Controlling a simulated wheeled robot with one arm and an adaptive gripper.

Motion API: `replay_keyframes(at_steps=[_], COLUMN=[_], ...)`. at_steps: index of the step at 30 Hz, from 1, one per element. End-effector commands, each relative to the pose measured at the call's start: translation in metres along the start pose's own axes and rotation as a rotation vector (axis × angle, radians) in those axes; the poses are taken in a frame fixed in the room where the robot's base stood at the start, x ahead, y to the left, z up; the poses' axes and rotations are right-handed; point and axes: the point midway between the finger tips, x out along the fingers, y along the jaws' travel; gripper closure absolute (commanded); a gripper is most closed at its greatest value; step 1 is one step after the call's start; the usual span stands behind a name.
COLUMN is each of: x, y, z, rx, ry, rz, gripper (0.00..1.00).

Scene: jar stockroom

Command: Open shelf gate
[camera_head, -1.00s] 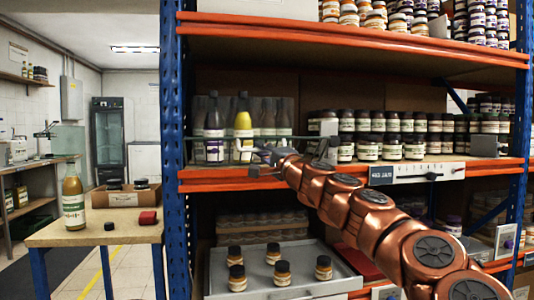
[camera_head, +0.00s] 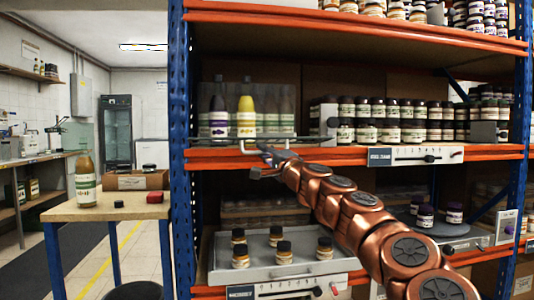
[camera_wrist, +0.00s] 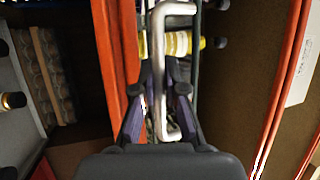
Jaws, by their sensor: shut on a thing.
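The shelf gate (camera_head: 290,137) is a thin metal rail along the front of the middle shelf, before the bottles. Its pale bracket-shaped handle (camera_wrist: 158,45) runs between my fingers in the wrist view. My gripper (camera_wrist: 162,92) is shut on this handle, with a dark finger on each side. In the head view my gripper (camera_head: 264,150) is at the shelf's front edge, below and right of the yellow bottle (camera_head: 246,118). The gate appears to stand across the bottles. My fingers partly hide the handle's lower part.
A dark purple bottle (camera_head: 219,117) stands left of the yellow one, with clear dividers around them. Rows of jars (camera_head: 385,110) fill the shelf to the right. A tray (camera_head: 220,272) of jars is below. A blue post (camera_head: 180,170) bounds the left side.

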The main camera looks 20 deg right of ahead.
Motion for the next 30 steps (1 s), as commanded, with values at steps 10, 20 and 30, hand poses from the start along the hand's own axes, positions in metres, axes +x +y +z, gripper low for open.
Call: replay_keyframes(at_steps=[10, 20, 30], x=[0.0008, 0.0007, 0.0000], y=[0.0012, 0.0007, 0.0002], z=[0.0028, 0.0020, 0.0017], rx=[0.000, 0.000, 0.001], ry=[-0.006, -0.004, -0.004], rz=[0.001, 0.000, 0.000], gripper=[1.00, 0.63, 0.63])
